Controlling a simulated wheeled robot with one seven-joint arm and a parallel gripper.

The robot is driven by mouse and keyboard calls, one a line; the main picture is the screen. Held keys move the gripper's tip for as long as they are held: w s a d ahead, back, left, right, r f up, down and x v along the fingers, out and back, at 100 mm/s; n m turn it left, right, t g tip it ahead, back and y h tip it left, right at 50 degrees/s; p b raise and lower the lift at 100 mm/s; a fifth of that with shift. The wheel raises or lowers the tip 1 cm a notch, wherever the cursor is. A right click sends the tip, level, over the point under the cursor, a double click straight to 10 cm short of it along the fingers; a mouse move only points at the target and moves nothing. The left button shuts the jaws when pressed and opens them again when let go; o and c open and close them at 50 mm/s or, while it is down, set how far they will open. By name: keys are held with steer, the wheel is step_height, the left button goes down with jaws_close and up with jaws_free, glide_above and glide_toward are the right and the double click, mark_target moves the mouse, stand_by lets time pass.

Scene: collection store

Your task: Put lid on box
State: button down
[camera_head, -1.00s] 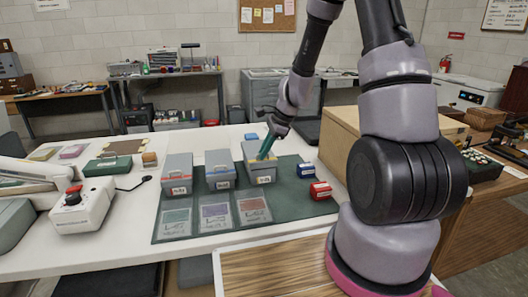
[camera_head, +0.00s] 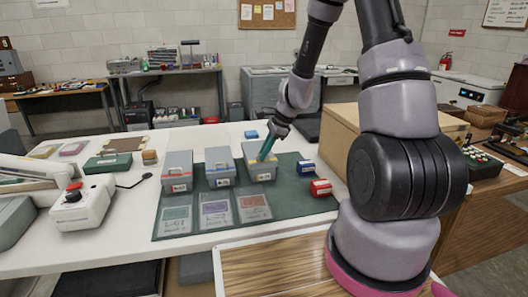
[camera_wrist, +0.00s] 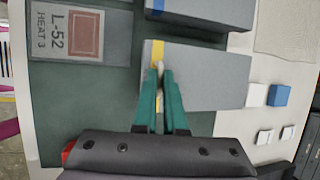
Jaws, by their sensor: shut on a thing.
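Three grey boxes stand in a row on a dark green mat (camera_head: 300,206): a left box with a red stripe (camera_head: 177,168), a middle box with a blue stripe (camera_head: 220,165), and a right box with a yellow stripe (camera_head: 263,174). My gripper (camera_head: 263,157) is at the top of the right box, its teal fingers pointing down. In the wrist view the fingers (camera_wrist: 160,72) are shut at the yellow-striped end of a grey lid (camera_wrist: 205,75). The fingers hide the grasped part, and I cannot tell whether the lid sits fully on the box.
Several flat cards (camera_head: 214,212) lie in front of the boxes. A small blue box (camera_head: 306,168) and a small red box (camera_head: 320,188) are to the right, beside a large wooden case (camera_head: 345,130). A white device with a red button (camera_head: 82,203) stands at left.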

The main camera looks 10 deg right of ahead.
steer(key=shift+f, duration=0.35)
stand_by(0.7)
steer(key=c, duration=0.9)
jaws_free()
steer(key=s+d+r+n+t, duration=0.15)
steer(key=s+r+n, duration=0.3)
steer(key=r, duration=0.85)
steer(key=s+d+r+n+t, duration=0.1)
steer(key=s+d+r+n, duration=0.15)
steer(key=s+r, duration=0.65)
steer(key=s+d+r+n+t+h, duration=0.1)
steer(key=s+r+n+t+h, duration=0.1)
steer(key=s+r+n, duration=0.4)
step_height(320, 180, up, 6)
steer(key=s, duration=0.2)
steer(key=shift+s+d+f+n, duration=0.2)
steer(key=shift+s+f+n, duration=0.05)
steer(key=shift+s+n, duration=0.05)
